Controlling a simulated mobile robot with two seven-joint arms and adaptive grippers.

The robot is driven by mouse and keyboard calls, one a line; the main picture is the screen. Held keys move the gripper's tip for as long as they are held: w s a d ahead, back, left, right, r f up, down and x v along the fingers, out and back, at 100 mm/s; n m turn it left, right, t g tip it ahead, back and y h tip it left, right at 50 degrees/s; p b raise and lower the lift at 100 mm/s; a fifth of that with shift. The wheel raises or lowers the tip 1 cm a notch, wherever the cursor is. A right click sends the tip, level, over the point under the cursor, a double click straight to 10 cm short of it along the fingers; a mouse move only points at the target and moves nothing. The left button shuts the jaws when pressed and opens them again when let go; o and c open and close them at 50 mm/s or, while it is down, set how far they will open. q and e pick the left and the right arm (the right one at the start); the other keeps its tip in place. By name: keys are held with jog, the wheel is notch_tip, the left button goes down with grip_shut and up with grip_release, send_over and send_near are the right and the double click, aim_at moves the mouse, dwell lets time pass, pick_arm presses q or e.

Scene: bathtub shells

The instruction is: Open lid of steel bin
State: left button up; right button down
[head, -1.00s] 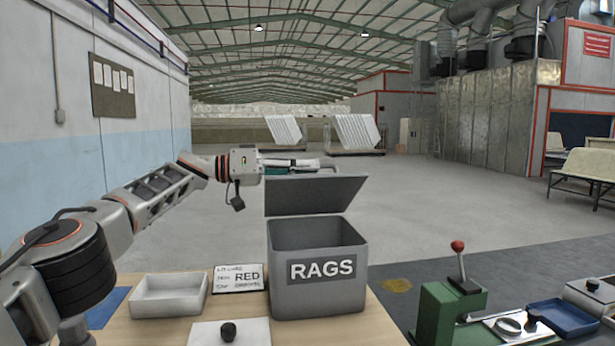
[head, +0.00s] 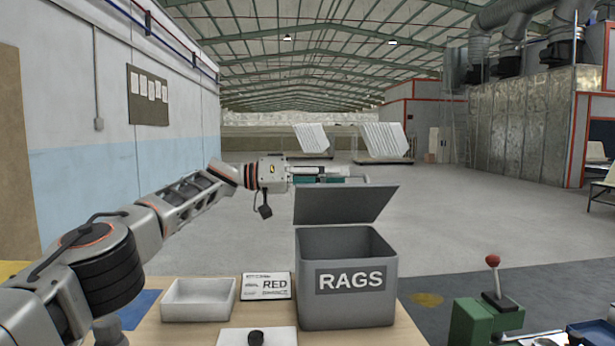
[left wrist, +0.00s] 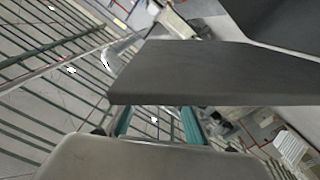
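The steel bin (head: 347,307) is a grey square box labelled RAGS, on the wooden table in the head view. Its dark grey lid (head: 340,205) stands raised and tilted above the back of the bin, so the dark inside shows. My left gripper (head: 335,176) reaches in from the left at the lid's raised upper edge, its tips partly behind it. In the left wrist view the lid (left wrist: 200,72) crosses in front of the teal fingers, which stand apart; their ends are hidden and contact is unclear. My right gripper is not in view.
A white plate with a black knob (head: 256,338) lies in front. A green device with a red-knobbed lever (head: 492,262) stands to the right. Open floor lies behind.

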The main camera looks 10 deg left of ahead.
pick_arm(q)
jog(key=v, duration=1.1)
jog(key=shift+a, duration=0.2)
jog(key=shift+r, duration=0.1)
